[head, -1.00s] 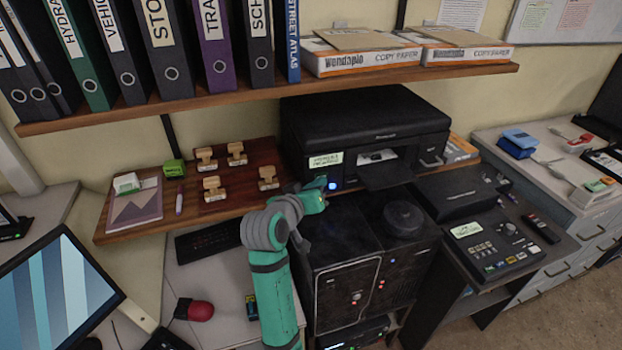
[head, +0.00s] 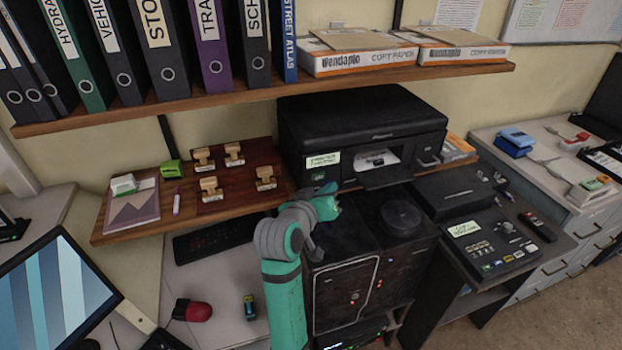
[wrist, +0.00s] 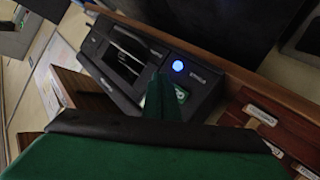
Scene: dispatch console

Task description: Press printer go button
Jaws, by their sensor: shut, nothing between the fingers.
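The black printer (head: 365,112) stands on the wooden shelf and carries a pale label on its front left. Its blue lit button (wrist: 178,66) shows in the wrist view, on the front panel beside a small label. In the head view the button is hidden behind my gripper (head: 330,190). My gripper is shut and empty, just in front of the printer's lower left front. In the wrist view its green fingers (wrist: 158,92) point at the panel, close to the button and slightly below and left of it. I cannot tell whether they touch the panel.
A black cabinet (head: 365,265) with a round black lid (head: 401,218) stands below the printer. The output tray (head: 387,177) juts out right of my gripper. Wooden stamps (head: 209,188) lie on the shelf to the left. The binder shelf (head: 270,92) runs above.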

